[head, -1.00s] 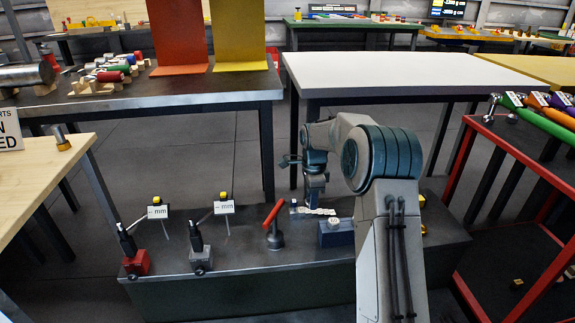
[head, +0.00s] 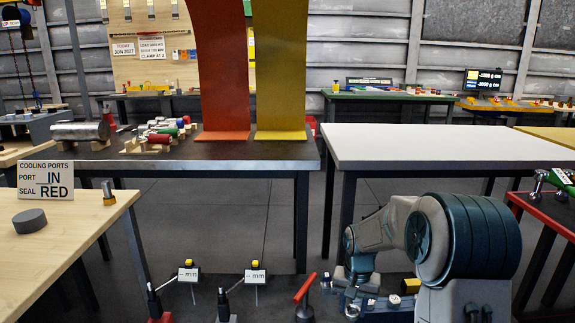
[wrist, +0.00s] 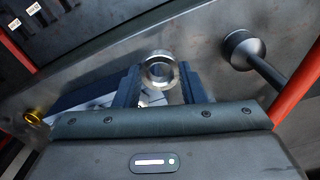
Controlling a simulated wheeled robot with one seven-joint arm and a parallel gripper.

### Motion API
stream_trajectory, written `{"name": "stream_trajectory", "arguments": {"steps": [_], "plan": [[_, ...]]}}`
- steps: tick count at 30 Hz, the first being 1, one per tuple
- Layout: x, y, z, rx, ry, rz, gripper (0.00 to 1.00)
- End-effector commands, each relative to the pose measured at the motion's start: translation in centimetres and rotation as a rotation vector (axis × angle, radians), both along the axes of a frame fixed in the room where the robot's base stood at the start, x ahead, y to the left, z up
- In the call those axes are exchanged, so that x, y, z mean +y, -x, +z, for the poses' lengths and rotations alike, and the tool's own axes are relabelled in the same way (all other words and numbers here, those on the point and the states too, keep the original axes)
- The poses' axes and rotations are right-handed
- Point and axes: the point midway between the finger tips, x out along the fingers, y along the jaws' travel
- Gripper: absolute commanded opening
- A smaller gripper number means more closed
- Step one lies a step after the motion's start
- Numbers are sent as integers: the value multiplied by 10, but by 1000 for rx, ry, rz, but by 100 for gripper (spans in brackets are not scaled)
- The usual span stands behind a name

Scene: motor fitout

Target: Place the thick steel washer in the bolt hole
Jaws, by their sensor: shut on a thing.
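In the wrist view a thick shiny steel washer (wrist: 160,72) sits between the fingertips of my gripper (wrist: 158,84), which is shut on it. Its open centre faces the camera. I cannot pick out the bolt hole in either view.
Two "mm" displays (head: 188,275) and a red-handled clamp (head: 305,288) stand on the dark bench. A black round-headed post (wrist: 238,46) is right of the washer in the wrist view. The white table (head: 430,145) is bare.

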Motion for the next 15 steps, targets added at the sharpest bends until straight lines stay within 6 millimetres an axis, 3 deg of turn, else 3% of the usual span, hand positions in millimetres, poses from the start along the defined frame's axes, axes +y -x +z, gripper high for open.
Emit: {"name": "stream_trajectory", "arguments": {"steps": [7, 15], "plan": [[-1, 35, -1, 0, 2, 327, 7], [0, 35, 40, 1, 2, 316, 7]]}}
